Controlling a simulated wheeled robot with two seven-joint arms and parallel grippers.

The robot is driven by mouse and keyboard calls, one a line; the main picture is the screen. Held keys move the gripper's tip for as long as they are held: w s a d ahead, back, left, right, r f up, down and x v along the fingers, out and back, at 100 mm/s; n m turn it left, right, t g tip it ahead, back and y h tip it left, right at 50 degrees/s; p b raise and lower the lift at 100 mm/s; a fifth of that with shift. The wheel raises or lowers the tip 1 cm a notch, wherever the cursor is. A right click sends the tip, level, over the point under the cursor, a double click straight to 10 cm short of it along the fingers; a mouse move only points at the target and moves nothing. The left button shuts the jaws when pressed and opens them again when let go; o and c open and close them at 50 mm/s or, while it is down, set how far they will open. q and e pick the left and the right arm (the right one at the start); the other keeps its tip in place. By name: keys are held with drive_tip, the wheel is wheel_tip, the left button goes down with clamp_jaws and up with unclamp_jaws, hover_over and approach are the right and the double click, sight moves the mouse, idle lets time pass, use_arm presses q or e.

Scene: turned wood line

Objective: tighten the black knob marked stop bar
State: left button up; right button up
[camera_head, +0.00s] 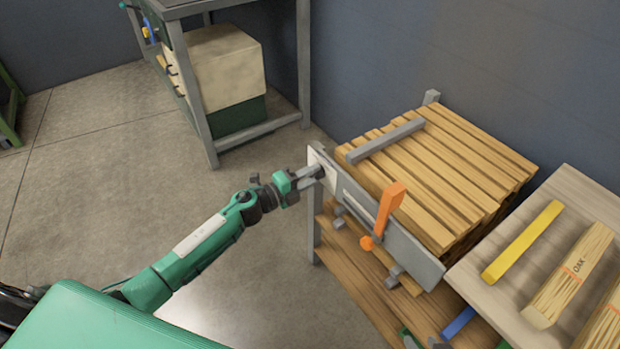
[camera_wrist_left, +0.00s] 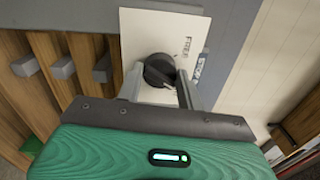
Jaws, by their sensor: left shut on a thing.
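The black knob (camera_wrist_left: 158,70) sits on a white plate (camera_wrist_left: 140,30) in the left wrist view. The plate carries lettering that seems to read "FREE", to the upper right of the knob. My left gripper (camera_wrist_left: 160,86) is shut on the knob, with one finger on either side of it. In the head view my left gripper (camera_head: 318,172) reaches the white plate (camera_head: 317,158) at the left end of a grey metal panel (camera_head: 410,248). My right gripper is not in view.
An orange lever (camera_head: 389,207) stands out from the panel, right of my left gripper. Behind it lie wooden slats (camera_head: 450,165) with a grey bar (camera_head: 386,141) across them. A table (camera_head: 560,210) with a yellow bar (camera_head: 523,241) is at right. Floor at left is clear.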

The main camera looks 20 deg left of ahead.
use_arm(q)
drive_tip(key=shift+f+m+b, duration=0.1)
drive_tip(key=shift+m+b, duration=0.4)
drive_tip(key=shift+m, duration=1.1)
use_arm(e)
drive_tip(key=shift+w+a+t+y, duration=0.25)
drive_tip(key=shift+a+t, duration=0.1)
drive_tip(key=shift+a, duration=0.2)
drive_tip(key=shift+w+a+t+y, duration=0.25)
drive_tip(key=shift+a+t, duration=0.1)
drive_tip(key=shift+a, duration=0.2)
use_arm(q)
drive_tip(key=o, duration=1)
drive_tip(key=shift+s+a, duration=0.1)
drive_tip(key=shift+s, duration=0.05)
drive_tip(key=v, duration=1.3)
drive_tip(key=shift+s+a, duration=0.2)
use_arm(e)
drive_tip(key=shift+d, duration=0.1)
use_arm(q)
drive_tip(key=shift+d, duration=0.1)
use_arm(e)
drive_tip(key=shift+s, duration=0.1)
